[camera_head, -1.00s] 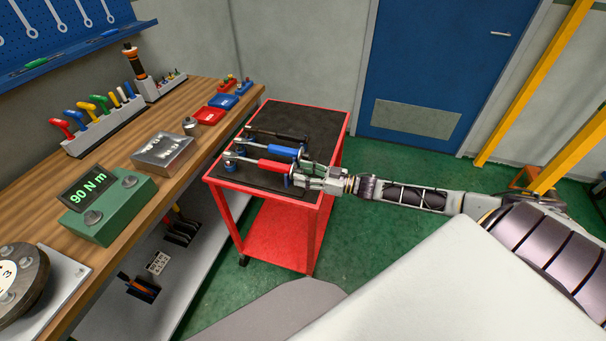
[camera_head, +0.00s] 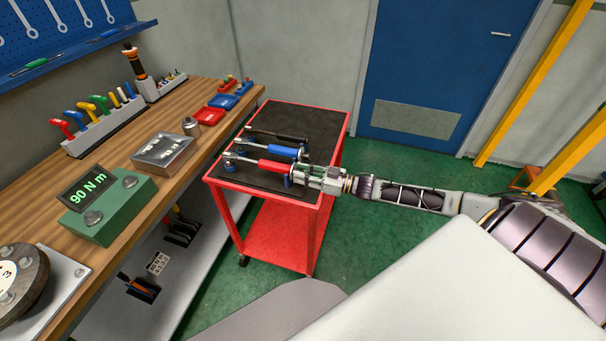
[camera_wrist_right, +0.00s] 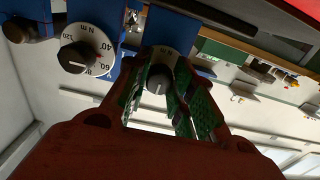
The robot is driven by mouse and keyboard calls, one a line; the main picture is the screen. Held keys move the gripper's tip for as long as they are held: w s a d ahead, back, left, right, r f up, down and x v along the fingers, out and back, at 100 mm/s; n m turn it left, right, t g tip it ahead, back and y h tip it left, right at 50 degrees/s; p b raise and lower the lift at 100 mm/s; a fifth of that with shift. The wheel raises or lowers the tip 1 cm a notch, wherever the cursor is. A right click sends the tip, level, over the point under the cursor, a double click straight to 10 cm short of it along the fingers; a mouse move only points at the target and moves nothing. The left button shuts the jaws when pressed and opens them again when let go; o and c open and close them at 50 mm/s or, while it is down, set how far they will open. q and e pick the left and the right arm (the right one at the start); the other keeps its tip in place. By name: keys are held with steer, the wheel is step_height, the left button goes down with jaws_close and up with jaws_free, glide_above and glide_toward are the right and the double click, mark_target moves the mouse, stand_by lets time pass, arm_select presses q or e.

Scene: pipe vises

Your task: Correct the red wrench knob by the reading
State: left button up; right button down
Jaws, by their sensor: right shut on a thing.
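My right gripper (camera_head: 300,177) is at that end. In the right wrist view, the green-padded fingers of my right gripper (camera_wrist_right: 160,92) are shut around a grey knob (camera_wrist_right: 158,80) in front of a pale dial and blue block. The fingers hide most of that dial, so its setting is unreadable. The green box (camera_head: 108,207) on the bench has a display (camera_head: 87,187) reading 90 N m. My left gripper is out of view.
The blue wrench (camera_head: 275,150) and a black wrench (camera_head: 280,135) lie behind the red one on the red cart (camera_head: 212,184). A neighbouring dial (camera_wrist_right: 82,59) shows beside the held knob. The wooden bench (camera_head: 205,160) stands left of the cart.

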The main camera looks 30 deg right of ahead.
steer(key=shift+n, duration=0.5)
steer(key=n+p, duration=0.1)
steer(key=n, duration=0.1)
steer(key=shift+n, duration=0.3)
steer(key=shift+n+p, duration=0.4)
steer(key=shift+n, duration=0.2)
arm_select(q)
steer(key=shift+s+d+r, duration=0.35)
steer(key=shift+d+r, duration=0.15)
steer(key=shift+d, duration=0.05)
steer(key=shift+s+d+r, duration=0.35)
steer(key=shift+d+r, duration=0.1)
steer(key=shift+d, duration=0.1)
arm_select(e)
steer(key=shift+n, duration=0.5)
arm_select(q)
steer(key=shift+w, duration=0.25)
arm_select(e)
steer(key=c, duration=1.2)
jaws_free()
steer(key=shift+c, duration=0.2)
steer(key=shift+o, duration=0.3)
